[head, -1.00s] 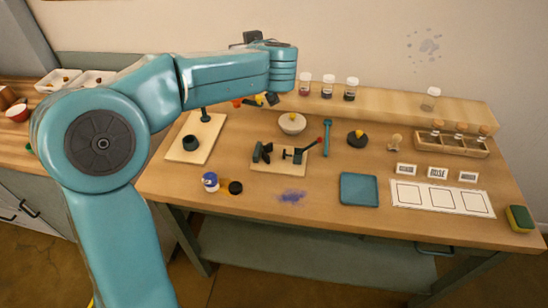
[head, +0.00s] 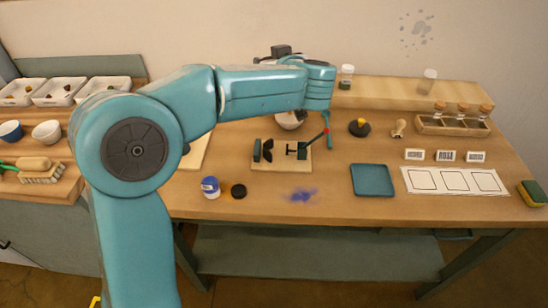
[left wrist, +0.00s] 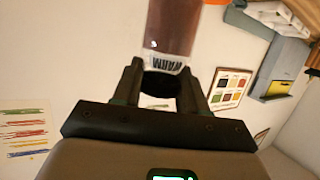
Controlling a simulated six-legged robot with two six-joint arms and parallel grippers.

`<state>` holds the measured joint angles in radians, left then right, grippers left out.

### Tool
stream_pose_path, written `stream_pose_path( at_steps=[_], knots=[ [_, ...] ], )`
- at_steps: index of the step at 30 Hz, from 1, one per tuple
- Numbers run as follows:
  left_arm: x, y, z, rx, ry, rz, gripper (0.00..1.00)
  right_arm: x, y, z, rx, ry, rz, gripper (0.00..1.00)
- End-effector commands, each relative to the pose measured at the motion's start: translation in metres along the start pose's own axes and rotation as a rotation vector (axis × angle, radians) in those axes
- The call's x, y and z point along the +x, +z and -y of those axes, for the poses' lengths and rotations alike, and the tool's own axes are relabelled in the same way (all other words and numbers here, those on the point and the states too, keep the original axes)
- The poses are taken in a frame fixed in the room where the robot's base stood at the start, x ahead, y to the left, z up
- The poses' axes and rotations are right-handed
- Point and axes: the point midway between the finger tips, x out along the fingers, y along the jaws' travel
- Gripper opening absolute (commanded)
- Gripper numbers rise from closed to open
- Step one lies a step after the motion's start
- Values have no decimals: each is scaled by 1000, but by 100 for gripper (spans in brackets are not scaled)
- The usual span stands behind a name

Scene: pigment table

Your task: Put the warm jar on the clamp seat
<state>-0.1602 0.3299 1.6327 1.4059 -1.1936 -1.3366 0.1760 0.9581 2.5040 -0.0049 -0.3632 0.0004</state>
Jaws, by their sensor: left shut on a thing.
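The warm jar (left wrist: 172,30), with reddish-brown contents and a white label reading WARM, is held in my left gripper (left wrist: 161,66) in the left wrist view. The fingers are shut on its dark cap end. In the head view my own arm hides the gripper and the jar. The clamp (head: 262,151) stands on a pale wooden base (head: 284,167) at the table's middle, with dark jaws and a red-knobbed lever (head: 325,131). No jar stands between its jaws. My right gripper is in neither view.
A blue jar (head: 210,188) and a black lid (head: 239,191) stand in front of the clamp, left of a blue powder stain (head: 302,195). A pale bowl (head: 288,121) is behind the clamp. A teal tray (head: 372,181) lies to the right. A raised shelf (head: 390,95) runs along the back.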

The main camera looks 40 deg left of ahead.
Motion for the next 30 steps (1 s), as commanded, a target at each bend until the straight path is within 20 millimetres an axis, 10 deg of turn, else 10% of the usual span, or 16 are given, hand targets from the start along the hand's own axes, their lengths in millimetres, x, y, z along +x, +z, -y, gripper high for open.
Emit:
stream_pose_path(
  at_steps=[8, 21, 30],
  knots=[
    [-2, 24, -13, 9, 23, 0, 1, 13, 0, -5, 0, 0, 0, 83],
    [34, 140, -12, 12, 26, 1, 1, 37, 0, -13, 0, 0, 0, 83],
    [45, 175, -11, 9, 27, 1, 1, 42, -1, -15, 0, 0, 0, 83]
  ],
)
